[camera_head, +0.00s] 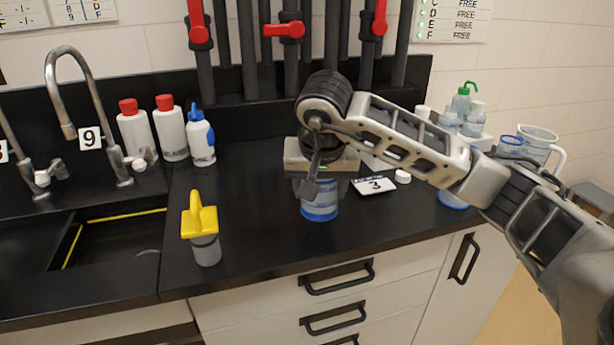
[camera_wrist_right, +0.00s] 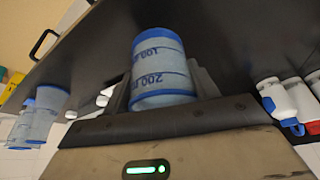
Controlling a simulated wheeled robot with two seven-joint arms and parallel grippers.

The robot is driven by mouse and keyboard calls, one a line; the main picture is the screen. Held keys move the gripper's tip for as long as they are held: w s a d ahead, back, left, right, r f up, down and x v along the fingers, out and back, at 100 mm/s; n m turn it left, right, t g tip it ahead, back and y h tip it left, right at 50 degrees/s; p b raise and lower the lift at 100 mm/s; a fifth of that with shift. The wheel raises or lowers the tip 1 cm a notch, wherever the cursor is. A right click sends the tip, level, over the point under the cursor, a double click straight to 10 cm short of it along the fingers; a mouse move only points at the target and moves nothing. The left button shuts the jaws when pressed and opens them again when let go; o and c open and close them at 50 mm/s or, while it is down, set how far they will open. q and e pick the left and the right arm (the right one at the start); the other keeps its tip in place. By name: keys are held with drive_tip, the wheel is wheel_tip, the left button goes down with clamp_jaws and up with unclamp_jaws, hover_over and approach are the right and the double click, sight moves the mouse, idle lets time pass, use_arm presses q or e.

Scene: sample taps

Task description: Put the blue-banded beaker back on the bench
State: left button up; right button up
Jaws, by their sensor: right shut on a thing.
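The blue-banded beaker (camera_head: 319,208) is clear with blue bands. In the right wrist view the beaker (camera_wrist_right: 160,68) shows measuring marks and sits between the two fingers. My right gripper (camera_head: 318,190) is shut on it, reaching in from the right; the gripper body hides the beaker's upper part in the head view. The right gripper (camera_wrist_right: 158,85) also shows in its wrist view. The beaker is over the dark bench (camera_head: 255,210), near its front part; I cannot tell whether its base touches. My left gripper is not in view.
White bottles (camera_head: 172,130) stand behind. A card marked 3 (camera_head: 374,185) and a white cap (camera_head: 403,176) lie right of the beaker. A clear jug (camera_head: 538,145) is farther right. Bench between cup and beaker is clear.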

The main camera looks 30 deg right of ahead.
sight(323, 203)
drive_tip(key=shift+d+f, duration=0.35)
drive_tip(key=shift+f, duration=0.05)
wheel_tip(323, 203, down, 2)
drive_tip(key=shift+f, duration=0.1)
use_arm(q)
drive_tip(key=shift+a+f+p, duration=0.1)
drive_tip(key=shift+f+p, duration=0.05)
drive_tip(key=shift+p, duration=0.15)
use_arm(e)
drive_tip(key=shift+w+f, duration=0.1)
drive_tip(key=shift+f, duration=0.35)
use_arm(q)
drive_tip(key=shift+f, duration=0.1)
use_arm(e)
drive_tip(key=shift+f, duration=0.15)
drive_tip(key=o, duration=1.2)
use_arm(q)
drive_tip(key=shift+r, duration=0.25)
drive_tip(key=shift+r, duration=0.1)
